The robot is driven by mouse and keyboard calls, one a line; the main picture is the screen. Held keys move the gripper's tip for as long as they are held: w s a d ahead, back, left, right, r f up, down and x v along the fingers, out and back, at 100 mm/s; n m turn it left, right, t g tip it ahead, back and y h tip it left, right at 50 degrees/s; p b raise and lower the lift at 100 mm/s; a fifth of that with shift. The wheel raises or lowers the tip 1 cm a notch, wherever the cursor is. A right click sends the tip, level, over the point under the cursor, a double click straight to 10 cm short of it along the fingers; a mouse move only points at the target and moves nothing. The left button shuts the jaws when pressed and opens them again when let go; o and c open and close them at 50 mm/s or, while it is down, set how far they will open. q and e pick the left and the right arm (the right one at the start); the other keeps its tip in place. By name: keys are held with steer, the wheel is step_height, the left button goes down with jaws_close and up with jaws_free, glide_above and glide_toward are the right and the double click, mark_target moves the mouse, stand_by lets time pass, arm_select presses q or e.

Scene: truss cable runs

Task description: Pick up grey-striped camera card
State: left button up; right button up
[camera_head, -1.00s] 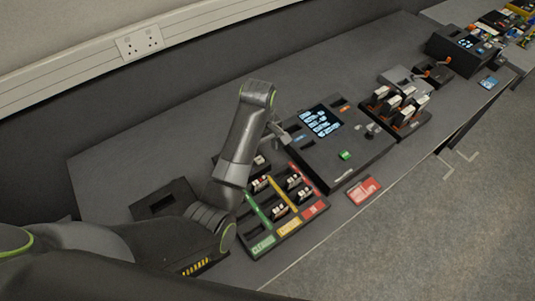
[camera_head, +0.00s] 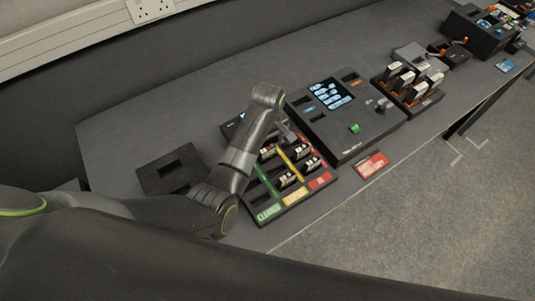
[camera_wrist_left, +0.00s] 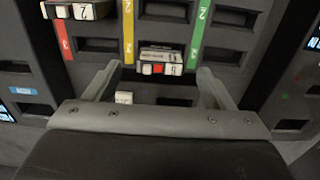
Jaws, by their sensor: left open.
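A black sorting tray (camera_head: 262,215) with green, yellow and red strips holds several small cards in its slots. My left gripper (camera_head: 290,133) is over the tray's far part, seen from behind. In the left wrist view the left gripper (camera_wrist_left: 157,78) is open and empty. A card (camera_wrist_left: 160,58) with a pale, grey-looking face and red and white label squares stands in a slot ahead, between the finger lines. A white card top (camera_wrist_left: 123,98) shows lower, near the left finger. Another card (camera_wrist_left: 85,11) sits at top left. I cannot tell for certain which is the grey-striped one.
A black console (camera_head: 362,145) with a screen stands right of the tray. Beyond it is a rack (camera_head: 408,101) of upright cards. A red-and-white card (camera_head: 371,166) lies by the bench's front edge. A black slotted block (camera_head: 172,170) lies left.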

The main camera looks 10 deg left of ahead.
mark_target(268, 149)
arm_select(q)
steer(key=shift+f, duration=0.55)
step_height(268, 149, down, 3)
steer(key=shift+p, duration=0.6)
steer(key=shift+f, duration=0.7)
arm_select(e)
steer(key=shift+s+d+r, duration=0.1)
steer(key=shift+s+r, duration=0.5)
steer(key=shift+r, duration=0.05)
arm_select(q)
steer(key=c, duration=1.1)
arm_select(e)
steer(key=shift+s, duration=0.1)
arm_select(q)
steer(key=shift+r, duration=0.1)
